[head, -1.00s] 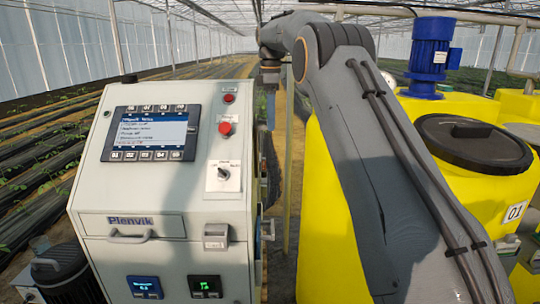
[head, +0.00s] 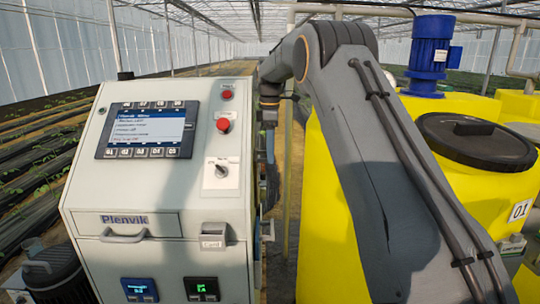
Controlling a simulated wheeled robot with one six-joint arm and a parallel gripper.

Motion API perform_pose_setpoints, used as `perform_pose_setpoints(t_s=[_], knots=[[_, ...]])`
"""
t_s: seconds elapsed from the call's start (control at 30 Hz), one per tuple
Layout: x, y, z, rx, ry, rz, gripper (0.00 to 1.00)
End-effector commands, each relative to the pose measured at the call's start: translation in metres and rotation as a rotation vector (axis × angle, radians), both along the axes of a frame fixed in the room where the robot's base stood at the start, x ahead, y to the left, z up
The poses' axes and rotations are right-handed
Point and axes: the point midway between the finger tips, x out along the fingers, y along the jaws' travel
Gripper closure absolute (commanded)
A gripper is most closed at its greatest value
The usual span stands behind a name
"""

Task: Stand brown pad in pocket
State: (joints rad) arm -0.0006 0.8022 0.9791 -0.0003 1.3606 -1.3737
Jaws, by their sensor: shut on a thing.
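My gripper (head: 269,118) hangs from my wrist just right of the white cabinet's upper right edge. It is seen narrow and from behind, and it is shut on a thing. A thin blue-grey strip shows below it; I cannot tell whether this is a finger or the edge of the pad. No brown face of the pad is visible.
The white cabinet (head: 85,200) carries a screen (head: 147,130), a red button (head: 223,125), a rotary switch (head: 221,171) and a drawer handle (head: 123,236). A yellow tank (head: 470,185) with a black lid (head: 475,140) stands right. Dark hoses (head: 272,185) hang beside the cabinet.

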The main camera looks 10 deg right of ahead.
Motion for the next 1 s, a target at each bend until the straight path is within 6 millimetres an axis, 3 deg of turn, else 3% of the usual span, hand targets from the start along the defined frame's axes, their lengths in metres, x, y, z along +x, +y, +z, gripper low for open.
perform_pose_setpoints(t_s=[1.0], knots=[[0.000,0.005,-0.054,0.005,0.000,0.003,0.83]])
